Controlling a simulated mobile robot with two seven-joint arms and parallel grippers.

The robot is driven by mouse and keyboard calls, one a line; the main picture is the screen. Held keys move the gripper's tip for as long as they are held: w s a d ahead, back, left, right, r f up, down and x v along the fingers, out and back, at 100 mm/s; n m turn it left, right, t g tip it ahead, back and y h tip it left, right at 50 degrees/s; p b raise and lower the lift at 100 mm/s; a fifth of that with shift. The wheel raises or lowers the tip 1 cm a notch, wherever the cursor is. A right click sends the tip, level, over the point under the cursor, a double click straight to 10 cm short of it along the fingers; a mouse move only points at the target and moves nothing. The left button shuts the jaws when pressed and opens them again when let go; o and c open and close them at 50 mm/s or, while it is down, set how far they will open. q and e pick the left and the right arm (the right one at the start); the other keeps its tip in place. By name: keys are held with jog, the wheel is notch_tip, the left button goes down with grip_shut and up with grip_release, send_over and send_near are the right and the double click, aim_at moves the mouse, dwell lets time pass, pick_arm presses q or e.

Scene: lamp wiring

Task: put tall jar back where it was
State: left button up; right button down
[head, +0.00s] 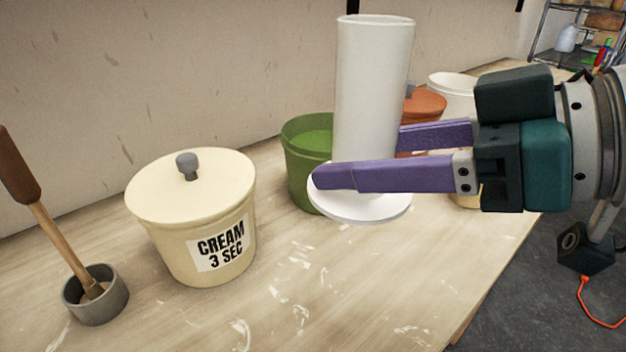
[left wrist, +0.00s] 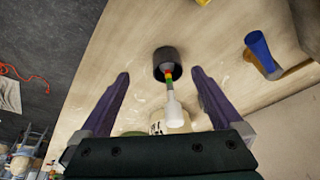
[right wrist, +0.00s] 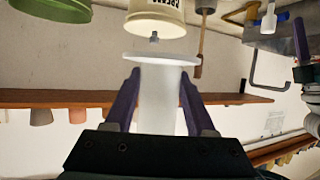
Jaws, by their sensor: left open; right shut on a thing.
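The tall jar (head: 372,95) is a plain white cylinder with a wide, flat white disc (head: 360,207) at its foot. It stands upright in the head view, in front of the green pot. My right gripper (head: 355,170) is shut on its lower part, with purple fingers on both sides. In the right wrist view, the jar (right wrist: 158,100) sits between the fingers. I cannot tell whether its disc touches the table. My left gripper (left wrist: 160,85) is open and empty in the left wrist view, and out of the head view.
A lidded cream pot (head: 205,220) labelled "CREAM 3 SEC" and a grey cup (head: 95,297) holding a wooden-handled tool stand left. A green pot (head: 303,165), orange-lidded pot (head: 424,105) and white container (head: 455,90) stand behind the jar. The front table area (head: 340,290) is clear.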

send_over(299, 347)
notch_tip(299, 347, down, 5)
pick_arm(q)
notch_tip(299, 347, down, 6)
jog(key=b, duration=0.6)
jog(key=shift+f, duration=0.25)
pick_arm(e)
jog(key=shift+n+g+y, duration=0.3)
notch_tip(299, 347, down, 15)
jog(key=shift+f, duration=0.1)
pick_arm(q)
jog(key=shift+f+b, duration=1)
pick_arm(e)
jog(key=shift+f, duration=2.25)
pick_arm(q)
jog(key=shift+d, duration=0.1)
